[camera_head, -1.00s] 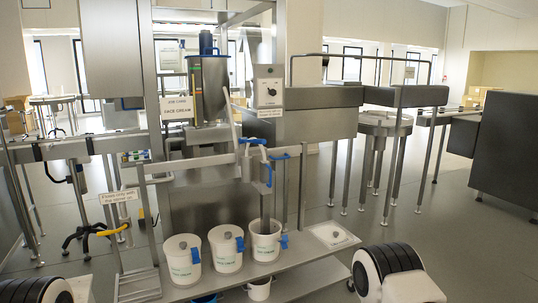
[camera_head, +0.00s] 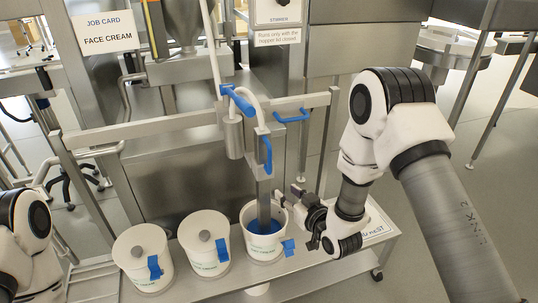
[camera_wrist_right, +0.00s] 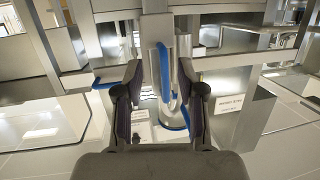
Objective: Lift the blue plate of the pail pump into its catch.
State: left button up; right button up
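The pump's grey column (camera_head: 264,205) stands down into the right-hand white pail (camera_head: 264,252). A blue plate (camera_head: 258,229) shows inside this pail around the foot of the column. A blue upright handle (camera_head: 267,154) is on the pump above, and a blue grip (camera_head: 237,99) is on the bent hose. My right gripper (camera_head: 291,198) is beside the pail's right rim. In the right wrist view it (camera_wrist_right: 160,85) is open and empty, with a blue handle (camera_wrist_right: 164,72) between and beyond its fingers. The catch cannot be made out. My left gripper is out of view.
A blue bar handle (camera_head: 291,118) is on the frame rail (camera_head: 315,100). A job card (camera_head: 104,33) hangs at the back left.

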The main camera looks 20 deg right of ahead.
aim_at(271, 156)
jog(key=w+r+t, duration=0.1)
jog(key=w+r, duration=0.1)
jog(key=w, duration=0.1)
jog(key=w+a+r, duration=0.1)
jog(key=w+r, duration=0.1)
jog(key=w, duration=0.1)
jog(key=w+a+r+t+p, duration=0.1)
jog(key=w+r, duration=0.1)
jog(key=w, duration=0.1)
jog(key=shift+w+a+r+n+t+y, duration=0.1)
jog(key=shift+w+r+n+t+y, duration=0.2)
jog(key=shift+w+y, duration=0.1)
jog(key=shift+a, duration=0.15)
grip_shut()
